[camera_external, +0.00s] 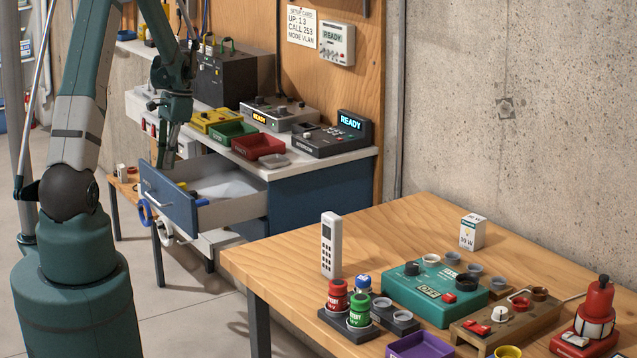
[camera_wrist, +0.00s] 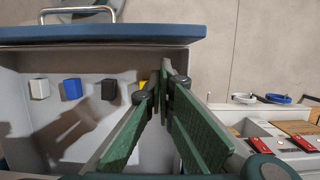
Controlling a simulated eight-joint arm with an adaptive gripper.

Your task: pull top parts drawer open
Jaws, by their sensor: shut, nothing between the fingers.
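The top parts drawer (camera_external: 203,203) stands pulled out from the blue bench cabinet (camera_external: 318,195), with its blue front toward the lower left. In the wrist view its blue front panel (camera_wrist: 100,34) runs along the top, with a metal handle (camera_wrist: 83,12) beyond it. Inside lie a white block (camera_wrist: 39,89), a blue block (camera_wrist: 73,89), a black block (camera_wrist: 109,90) and a partly hidden yellow thing (camera_wrist: 143,84). My gripper (camera_external: 166,160) is shut and empty. It is at the open drawer, apart from the handle; the wrist view shows its fingers (camera_wrist: 163,95) over one side of the drawer.
A wooden table (camera_external: 395,225) with devices stands at the right.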

